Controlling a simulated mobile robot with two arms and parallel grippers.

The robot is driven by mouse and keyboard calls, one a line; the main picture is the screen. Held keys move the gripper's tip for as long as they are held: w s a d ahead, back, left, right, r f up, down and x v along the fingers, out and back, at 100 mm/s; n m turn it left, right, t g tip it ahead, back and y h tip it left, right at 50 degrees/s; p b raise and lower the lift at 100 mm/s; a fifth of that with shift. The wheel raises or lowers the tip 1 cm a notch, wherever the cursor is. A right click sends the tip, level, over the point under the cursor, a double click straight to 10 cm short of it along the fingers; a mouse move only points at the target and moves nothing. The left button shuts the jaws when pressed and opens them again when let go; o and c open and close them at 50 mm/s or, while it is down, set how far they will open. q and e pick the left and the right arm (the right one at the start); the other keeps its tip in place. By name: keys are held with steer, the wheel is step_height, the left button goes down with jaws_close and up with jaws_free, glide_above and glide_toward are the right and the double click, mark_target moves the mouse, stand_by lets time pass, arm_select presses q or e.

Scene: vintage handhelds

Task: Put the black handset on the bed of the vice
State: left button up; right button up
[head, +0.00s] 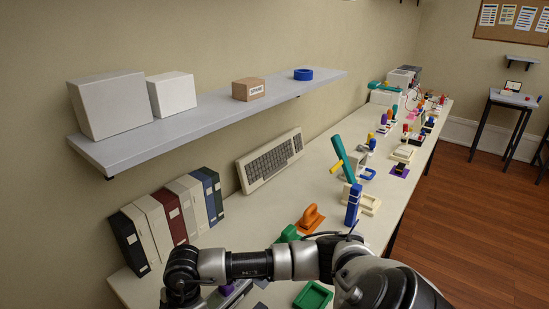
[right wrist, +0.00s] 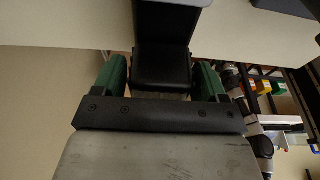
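In the right wrist view my right gripper (right wrist: 162,78) has its two green fingers on either side of a black block-like thing, which I take to be the black handset (right wrist: 162,50). The handset fills the space between the fingers, and its far end runs out of the top of the picture. In the head view my right arm crosses the foreground, and its gripper is hidden. A green thing (head: 288,233) shows just behind the arm, partly covered; I cannot tell whether it is the vice. My left gripper is in neither view.
The long bench (head: 285,192) runs along the wall. A green tray (head: 313,296), an orange tool (head: 311,218) and a blue upright piece (head: 352,204) stand near my arm. Binders (head: 172,215) and a keyboard (head: 270,160) line the wall below a shelf (head: 205,108).

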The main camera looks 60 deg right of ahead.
steer(key=c, duration=1.2)
steer(key=shift+a+r+p+v, duration=0.1)
steer(key=shift+a+p+v, duration=0.2)
steer(key=shift+p+v, duration=0.8)
steer(key=shift+a+r+p+v, duration=0.1)
steer(key=shift+a+p+v, duration=0.15)
steer(key=shift+p+v, duration=0.9)
steer(key=shift+a+p+v, duration=0.3)
steer(key=shift+p+v, duration=0.65)
steer(key=shift+v, duration=0.25)
